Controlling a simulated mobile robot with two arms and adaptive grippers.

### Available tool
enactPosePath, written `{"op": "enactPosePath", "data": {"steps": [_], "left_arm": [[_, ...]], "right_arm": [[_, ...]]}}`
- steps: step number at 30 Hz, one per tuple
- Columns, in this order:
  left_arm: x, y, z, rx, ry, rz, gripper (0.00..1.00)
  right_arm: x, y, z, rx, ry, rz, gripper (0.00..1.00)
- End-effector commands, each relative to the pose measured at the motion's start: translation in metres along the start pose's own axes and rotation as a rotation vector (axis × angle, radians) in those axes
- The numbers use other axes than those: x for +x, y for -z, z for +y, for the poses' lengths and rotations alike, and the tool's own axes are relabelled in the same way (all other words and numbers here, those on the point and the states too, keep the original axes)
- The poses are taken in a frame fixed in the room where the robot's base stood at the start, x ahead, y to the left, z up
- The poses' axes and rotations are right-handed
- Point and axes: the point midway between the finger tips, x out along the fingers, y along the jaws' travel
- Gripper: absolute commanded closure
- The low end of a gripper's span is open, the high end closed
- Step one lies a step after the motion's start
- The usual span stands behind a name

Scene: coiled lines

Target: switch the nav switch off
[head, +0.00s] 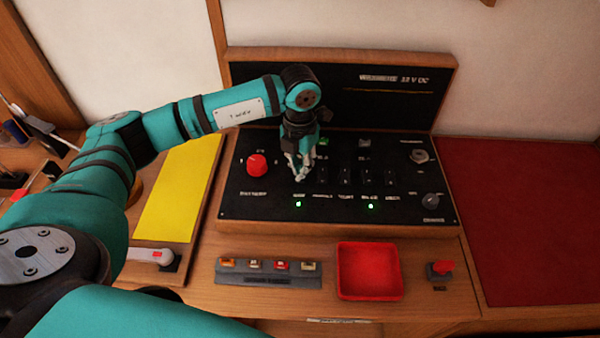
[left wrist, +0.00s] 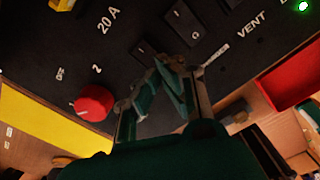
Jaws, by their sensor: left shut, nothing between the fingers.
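The black switch panel (head: 275,205) is tilted in a wooden frame and carries a row of small black rocker switches. My left gripper (head: 300,176) is shut and empty over the left end of this row and hides the leftmost switch. A green light (head: 298,204) is lit just below the fingertips. The label there is too small to read, so I cannot tell for certain that this is the nav switch. In the left wrist view the shut fingers (left wrist: 165,72) are close to the panel, beside a switch marked I (left wrist: 142,48); touching or not is unclear. My right gripper is out of view.
A red rotary knob (head: 257,165) stands left of the gripper. Another green light (head: 370,206) is lit farther right. Two grey knobs sit at the panel's right. A red tray (head: 368,270), a fuse strip (head: 268,272) and a small red-topped switch (head: 440,268) are in front.

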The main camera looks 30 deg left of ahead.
Motion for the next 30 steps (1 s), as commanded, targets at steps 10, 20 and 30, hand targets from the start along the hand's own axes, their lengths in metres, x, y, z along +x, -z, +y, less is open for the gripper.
{"op": "enactPosePath", "data": {"steps": [10, 20, 30], "left_arm": [[0.006, 0.0, 0.0, 0.0, 0.0, 0.0, 1.0], [0.011, 0.0, 0.0, 0.0, 0.0, 0.0, 1.0], [0.016, 0.0, 0.0, 0.0, 0.0, 0.0, 1.0]], "right_arm": [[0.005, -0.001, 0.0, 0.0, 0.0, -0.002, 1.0], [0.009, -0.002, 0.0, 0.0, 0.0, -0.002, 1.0], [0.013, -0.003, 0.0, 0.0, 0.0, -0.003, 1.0]]}}
